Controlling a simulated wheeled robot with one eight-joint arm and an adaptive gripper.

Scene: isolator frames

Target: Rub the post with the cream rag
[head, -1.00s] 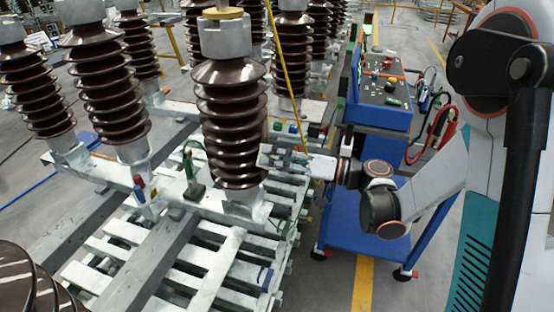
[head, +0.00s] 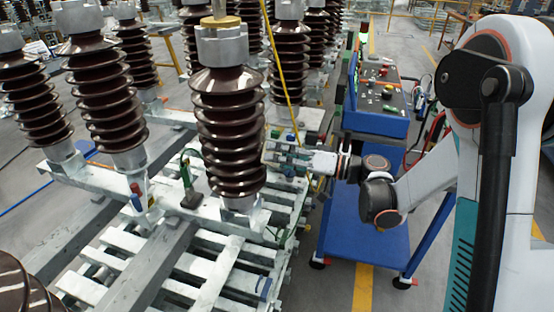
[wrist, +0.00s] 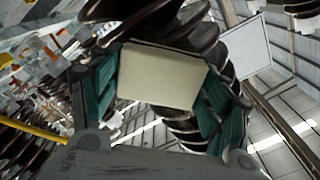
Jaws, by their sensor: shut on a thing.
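The post is a dark brown ribbed insulator (head: 229,130) with a grey metal cap, standing upright in the middle of the head view. Its glossy ribs (wrist: 190,138) also show behind the rag in the wrist view. My gripper (head: 272,155) is at the right side of the post, at its lower ribs. The cream rag (wrist: 160,78) is a flat pale piece between the teal fingers in the wrist view, and my gripper is shut on it. The rag is close against the ribs; exact contact is hard to tell.
Several similar brown insulators (head: 105,85) stand to the left and behind. Pale slatted pallets (head: 215,270) lie below the post. A blue cart (head: 365,235) with a control box (head: 375,118) stands to the right. A yellow cable (head: 281,70) hangs just right of the post.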

